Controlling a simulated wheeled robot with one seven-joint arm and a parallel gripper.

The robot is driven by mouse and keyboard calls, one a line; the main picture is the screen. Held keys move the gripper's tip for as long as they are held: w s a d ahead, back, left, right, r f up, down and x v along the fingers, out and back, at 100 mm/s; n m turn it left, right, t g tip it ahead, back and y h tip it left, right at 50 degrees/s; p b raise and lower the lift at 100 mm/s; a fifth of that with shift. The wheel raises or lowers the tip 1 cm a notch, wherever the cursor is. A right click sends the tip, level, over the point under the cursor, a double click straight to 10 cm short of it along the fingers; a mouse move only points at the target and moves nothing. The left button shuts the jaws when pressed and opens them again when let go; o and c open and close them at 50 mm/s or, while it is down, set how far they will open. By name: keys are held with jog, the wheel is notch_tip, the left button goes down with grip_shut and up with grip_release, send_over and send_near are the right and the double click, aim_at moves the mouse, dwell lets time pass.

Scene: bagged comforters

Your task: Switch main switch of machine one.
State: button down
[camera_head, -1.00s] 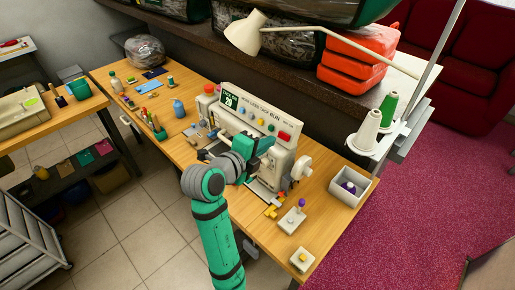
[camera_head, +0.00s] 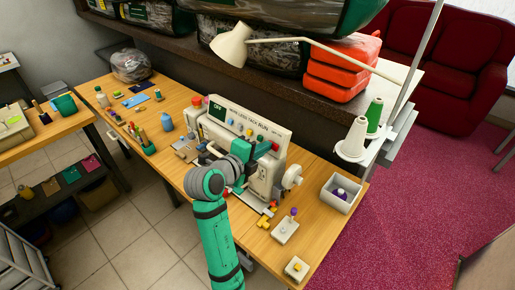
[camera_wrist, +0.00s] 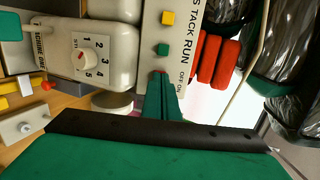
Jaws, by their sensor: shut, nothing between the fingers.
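Machine one (camera_head: 262,180) is a cream sewing machine on the wooden bench, with a long control panel (camera_head: 240,120) on top. The panel's display (camera_head: 217,107) is green and appears to read OFF. The machine's name label and a numbered dial (camera_wrist: 89,61) show in the wrist view. My gripper (camera_head: 268,143) is shut and empty at the panel's right end. In the wrist view its green fingers (camera_wrist: 162,85) are at the panel beside the OFF ON lettering. A red part (camera_head: 275,146) shows at the fingertips; the fingers hide most of the switch there.
A grey bin (camera_head: 341,194) and small button boxes (camera_head: 285,230) stand right of the machine. Thread cones (camera_head: 354,140) stand behind. A lamp (camera_head: 232,45) and orange cases (camera_head: 337,70) are on the shelf behind the panel. Small tools lie on the bench to the left.

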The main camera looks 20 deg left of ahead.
jog(key=shift+w+f, duration=0.1)
jog(key=shift+w, duration=0.05)
jog(key=shift+d, duration=0.45)
jog(key=shift+s+d, duration=0.45)
jog(key=shift+d, duration=0.1)
jog(key=shift+a, duration=0.15)
jog(key=shift+s, duration=0.25)
jog(key=v, duration=1.3)
jog(key=shift+s+d, duration=0.2)
jog(key=shift+s, duration=0.1)
